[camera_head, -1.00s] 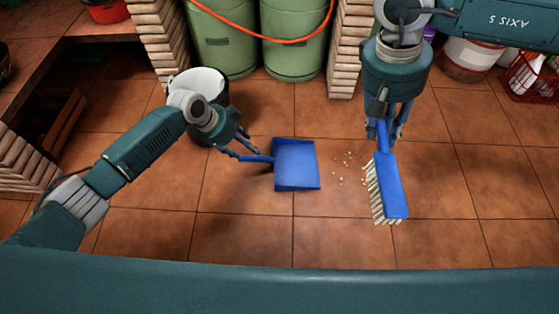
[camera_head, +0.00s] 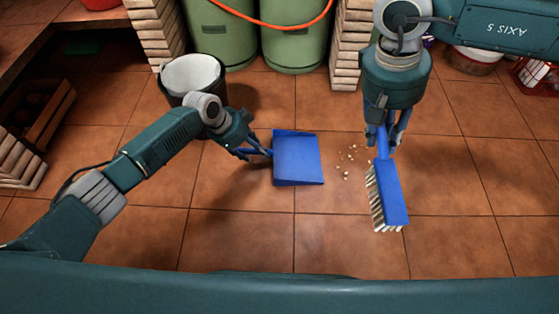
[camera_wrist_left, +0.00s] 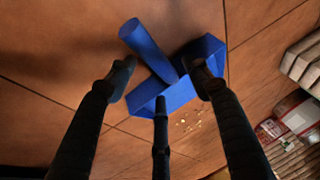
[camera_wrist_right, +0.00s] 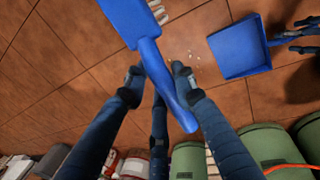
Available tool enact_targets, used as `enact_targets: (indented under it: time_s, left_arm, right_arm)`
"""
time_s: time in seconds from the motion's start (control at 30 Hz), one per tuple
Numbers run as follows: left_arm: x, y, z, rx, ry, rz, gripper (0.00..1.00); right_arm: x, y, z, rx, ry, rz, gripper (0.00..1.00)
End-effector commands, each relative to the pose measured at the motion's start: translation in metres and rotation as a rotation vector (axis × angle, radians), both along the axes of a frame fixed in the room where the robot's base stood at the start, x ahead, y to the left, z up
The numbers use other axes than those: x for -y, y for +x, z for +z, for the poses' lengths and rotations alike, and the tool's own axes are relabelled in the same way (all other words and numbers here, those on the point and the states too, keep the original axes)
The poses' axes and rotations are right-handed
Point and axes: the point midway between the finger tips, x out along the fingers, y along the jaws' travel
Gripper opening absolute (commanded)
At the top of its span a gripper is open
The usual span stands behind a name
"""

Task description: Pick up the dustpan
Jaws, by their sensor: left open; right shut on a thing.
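The blue dustpan (camera_head: 298,158) lies on the tiled floor in the middle of the head view, its handle pointing left. My left gripper (camera_head: 250,150) is at that handle. In the left wrist view the dustpan handle (camera_wrist_left: 146,48) lies between the spread fingers of the left gripper (camera_wrist_left: 160,85), which is open. My right gripper (camera_head: 384,135) is shut on the handle of a blue brush (camera_head: 391,190) with pale bristles and holds it upright, bristles to the left. The brush also shows in the right wrist view (camera_wrist_right: 125,20), as does the dustpan (camera_wrist_right: 238,48).
Small pale crumbs (camera_head: 347,165) lie on the floor between dustpan and brush. A white-lined bucket (camera_head: 192,74) stands behind my left arm. Green gas cylinders (camera_head: 292,40) and brick pillars (camera_head: 350,45) stand at the back. The front floor is clear.

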Motion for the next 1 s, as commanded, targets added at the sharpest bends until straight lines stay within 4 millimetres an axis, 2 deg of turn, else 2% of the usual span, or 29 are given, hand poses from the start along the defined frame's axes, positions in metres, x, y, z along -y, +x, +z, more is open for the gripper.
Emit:
enact_targets:
  time_s: [0.03,0.1,0.37,0.43,0.63,0.67,1.0]
  left_arm:
    - [0.0041,0.0019,-0.0135,0.001,-0.002,-0.001,0.50]
    - [0.0062,0.0040,-0.0183,0.002,-0.001,0.001,0.50]
    - [0.0078,0.0048,-0.0177,0.001,-0.001,0.000,0.50]
    - [0.0078,0.0046,-0.0177,0.001,-0.001,0.000,0.42]
    - [0.0076,0.0045,-0.0179,0.001,0.000,0.000,0.03]
    - [0.0075,0.0045,-0.0180,0.001,0.000,0.000,0.00]
    - [0.0076,0.0048,-0.0136,0.002,-0.001,0.001,0.00]
  right_arm:
    - [-0.0001,0.0000,-0.0135,0.000,0.000,0.000,0.00]
    - [-0.0001,0.0001,-0.0181,0.000,0.000,0.000,0.00]
    - [-0.0001,0.0001,-0.0171,0.000,0.000,0.000,0.00]
    - [-0.0001,0.0001,-0.0170,0.000,0.000,0.000,0.00]
    - [-0.0001,0.0001,-0.0171,0.000,0.000,0.000,0.00]
    - [-0.0001,0.0001,-0.0171,0.000,0.000,0.000,0.00]
    - [0.0000,0.0001,-0.0139,0.000,0.000,0.000,0.00]
